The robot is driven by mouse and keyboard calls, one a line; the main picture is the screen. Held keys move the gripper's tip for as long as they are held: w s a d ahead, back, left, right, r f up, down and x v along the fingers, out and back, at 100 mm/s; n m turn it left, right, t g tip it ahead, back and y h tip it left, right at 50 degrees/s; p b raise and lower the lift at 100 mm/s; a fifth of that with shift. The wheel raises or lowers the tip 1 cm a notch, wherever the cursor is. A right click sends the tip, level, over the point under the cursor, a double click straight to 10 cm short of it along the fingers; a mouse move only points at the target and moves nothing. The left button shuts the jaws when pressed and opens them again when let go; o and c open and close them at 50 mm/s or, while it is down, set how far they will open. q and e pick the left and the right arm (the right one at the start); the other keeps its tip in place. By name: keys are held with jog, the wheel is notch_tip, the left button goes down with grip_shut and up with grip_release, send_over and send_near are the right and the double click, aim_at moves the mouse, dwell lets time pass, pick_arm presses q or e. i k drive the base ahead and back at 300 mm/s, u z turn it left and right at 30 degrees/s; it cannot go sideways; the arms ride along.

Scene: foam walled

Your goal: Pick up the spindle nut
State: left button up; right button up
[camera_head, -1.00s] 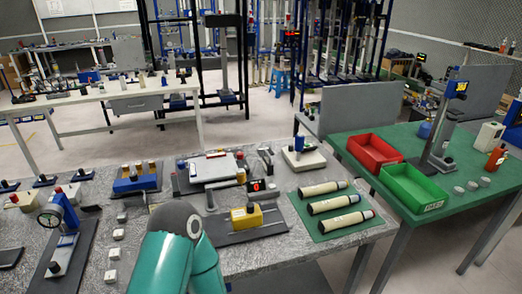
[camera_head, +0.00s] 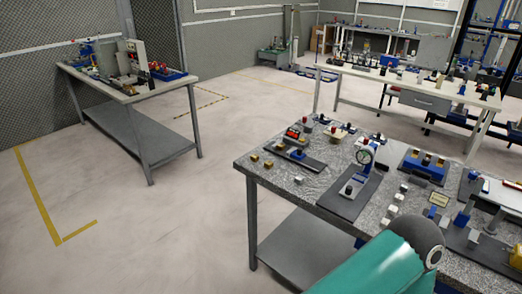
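I cannot make out for certain which part is the spindle nut. Two small brass-coloured blocks (camera_head: 261,161) lie at the left end of the near grey-speckled bench (camera_head: 232,186). Several small white blocks (camera_head: 391,209) stand in a loose row near its front edge. A dial gauge stand (camera_head: 365,157) rises from a dark plate just left of that row. Neither of my grippers is in view; only a teal arm link of mine with a dark rounded joint shows at the bottom right, covering part of the bench's front.
A blue fixture (camera_head: 425,165) stands farther right. A second bench (camera_head: 153,90) is at the far left, a white table (camera_head: 410,92) behind. The floor between is open, with yellow lines.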

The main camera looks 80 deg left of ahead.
aim_at(281, 146)
jog(key=u, duration=0.65)
jog(key=k, duration=0.15)
jog(key=z, duration=1.05)
jog(key=i, duration=0.15)
jog(key=u, duration=2.45)
jog(key=i, duration=0.15)
jog(key=u, duration=1.45)
jog(key=i, duration=4.95)
jog(key=z, duration=0.35)
